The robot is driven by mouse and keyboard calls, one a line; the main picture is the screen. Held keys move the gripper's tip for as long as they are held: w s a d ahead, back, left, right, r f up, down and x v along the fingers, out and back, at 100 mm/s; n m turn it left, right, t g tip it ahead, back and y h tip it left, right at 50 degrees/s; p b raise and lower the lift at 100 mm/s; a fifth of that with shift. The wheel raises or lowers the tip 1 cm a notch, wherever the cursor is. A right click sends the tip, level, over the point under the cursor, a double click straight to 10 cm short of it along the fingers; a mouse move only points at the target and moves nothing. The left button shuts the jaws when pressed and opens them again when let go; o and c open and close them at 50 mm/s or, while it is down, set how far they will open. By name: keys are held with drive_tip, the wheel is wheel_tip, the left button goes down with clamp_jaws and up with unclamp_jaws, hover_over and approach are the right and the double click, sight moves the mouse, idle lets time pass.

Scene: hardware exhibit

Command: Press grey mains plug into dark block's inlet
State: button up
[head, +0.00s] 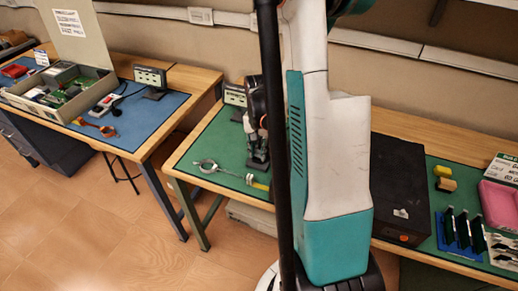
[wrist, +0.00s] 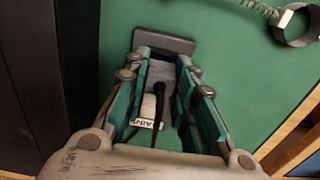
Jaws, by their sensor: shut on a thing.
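In the wrist view, my gripper (wrist: 160,85) has its teal fingers on both sides of a grey plug (wrist: 158,72) and is shut on it. A black cable runs back from the plug between the fingers, beside a white label with partly hidden lettering (wrist: 147,123). The dark block (wrist: 172,42) lies on the green mat right at the far end of the fingers. The plug overlaps its near edge in the picture; I cannot tell whether it is in the inlet, which is hidden. In the head view, my gripper (head: 257,158) is low over the green mat, partly behind my arm.
A metal cuff on a coiled cord (wrist: 297,24) lies on the green mat (wrist: 235,75), right of the block. A large black box (head: 400,180) stands right of my arm. A small display panel (head: 235,96) stands behind my gripper. The blue-matted table is left.

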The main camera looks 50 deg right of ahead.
drive_tip(key=shift+f+b, duration=0.65)
drive_tip(key=shift+f, duration=0.1)
idle(0.7)
drive_tip(key=o, duration=0.9)
drive_tip(key=shift+o, duration=0.6)
drive_tip(key=shift+o, duration=0.9)
drive_tip(key=shift+r+p, duration=0.4)
drive_tip(key=shift+r, duration=0.25)
drive_tip(key=shift+r+p, duration=2.05)
drive_tip(key=shift+r, duration=0.95)
